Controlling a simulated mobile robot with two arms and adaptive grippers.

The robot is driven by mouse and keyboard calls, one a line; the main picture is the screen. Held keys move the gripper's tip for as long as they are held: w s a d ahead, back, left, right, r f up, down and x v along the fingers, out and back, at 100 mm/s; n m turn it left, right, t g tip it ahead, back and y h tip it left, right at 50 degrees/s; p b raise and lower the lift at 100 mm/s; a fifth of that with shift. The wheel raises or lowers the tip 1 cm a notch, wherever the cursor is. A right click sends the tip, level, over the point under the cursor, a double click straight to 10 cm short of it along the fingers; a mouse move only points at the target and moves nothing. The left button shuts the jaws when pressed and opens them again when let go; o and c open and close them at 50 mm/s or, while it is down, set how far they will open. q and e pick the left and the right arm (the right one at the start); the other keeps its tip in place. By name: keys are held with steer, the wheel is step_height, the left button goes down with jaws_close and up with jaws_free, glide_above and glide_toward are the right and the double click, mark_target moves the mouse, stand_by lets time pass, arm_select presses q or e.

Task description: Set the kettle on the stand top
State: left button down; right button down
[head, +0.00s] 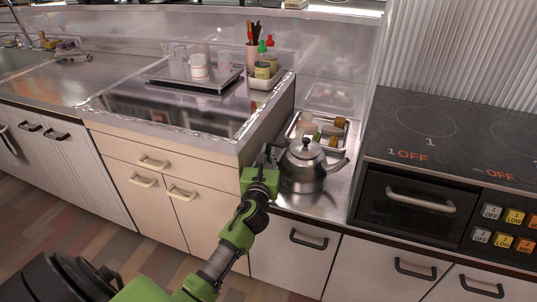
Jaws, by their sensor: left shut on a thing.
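The silver kettle (303,172), with a dark knob on its lid, is upright at the steel counter between the raised stand and the stove. Its spout points right. The stand top (150,125), a glossy raised surface, is left of the kettle and higher. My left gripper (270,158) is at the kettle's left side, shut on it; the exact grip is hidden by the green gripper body. I cannot tell whether the kettle's base touches the counter. My right gripper is out of view.
A dark tray (165,77) with glasses and a white jar stands at the back of the stand top. Condiment bottles (262,68) are at its back right. A metal tray (328,125) with small items lies behind the kettle. The stove (450,140) is right. The stand's front is clear.

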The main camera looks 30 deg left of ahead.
arm_select(q)
steer(key=shift+r, duration=0.2)
steer(key=c, duration=2.4)
jaws_free()
steer(key=shift+f, duration=0.2)
steer(key=shift+s, duration=0.1)
